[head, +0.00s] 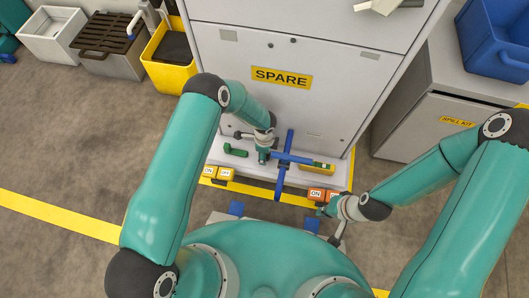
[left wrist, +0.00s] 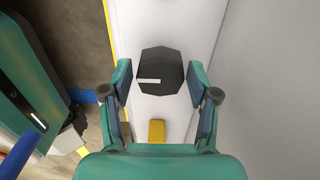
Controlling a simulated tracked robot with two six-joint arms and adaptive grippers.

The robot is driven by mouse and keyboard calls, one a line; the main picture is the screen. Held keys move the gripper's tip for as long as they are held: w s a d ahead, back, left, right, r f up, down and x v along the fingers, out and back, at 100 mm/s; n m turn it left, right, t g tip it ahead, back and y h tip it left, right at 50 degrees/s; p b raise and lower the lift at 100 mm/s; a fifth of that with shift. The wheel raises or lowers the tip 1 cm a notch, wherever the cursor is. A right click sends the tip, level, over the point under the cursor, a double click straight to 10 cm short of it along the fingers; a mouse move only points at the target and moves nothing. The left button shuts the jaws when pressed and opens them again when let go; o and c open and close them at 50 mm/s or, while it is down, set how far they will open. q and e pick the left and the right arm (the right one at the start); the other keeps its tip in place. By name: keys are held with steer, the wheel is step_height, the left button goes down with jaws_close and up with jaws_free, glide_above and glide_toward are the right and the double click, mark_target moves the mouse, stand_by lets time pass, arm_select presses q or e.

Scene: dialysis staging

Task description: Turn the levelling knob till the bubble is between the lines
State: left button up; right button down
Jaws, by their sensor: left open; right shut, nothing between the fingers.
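The levelling knob (left wrist: 160,72) is a black, many-sided knob with a white mark, on the white ledge in the left wrist view. My left gripper (left wrist: 160,88) is open, with one finger to each side of the knob; I cannot tell whether they touch it. In the head view my left gripper (head: 263,158) is low over the ledge and hides the knob. A yellow and green level (head: 318,165) lies on the ledge to its right, partly behind blue bars. Its bubble is too small to read. My right gripper (head: 328,209) is shut and empty, beside an orange ON box.
A blue cross-shaped bar (head: 290,157) stands right of my left gripper. A yellow ON/OFF box (head: 218,174) and an orange ON box (head: 317,194) sit at the ledge's front. The SPARE cabinet (head: 270,105) rises behind.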

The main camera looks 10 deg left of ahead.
arm_select(q)
steer(key=c, duration=0.9)
steer(key=n+b, duration=0.3)
steer(key=n, duration=0.1)
steer(key=shift+f, duration=0.1)
steer(key=shift+d+n+b, duration=0.1)
steer(key=shift+n+b, duration=1.35)
steer(key=shift+n, duration=0.45)
steer(key=o, duration=0.9)
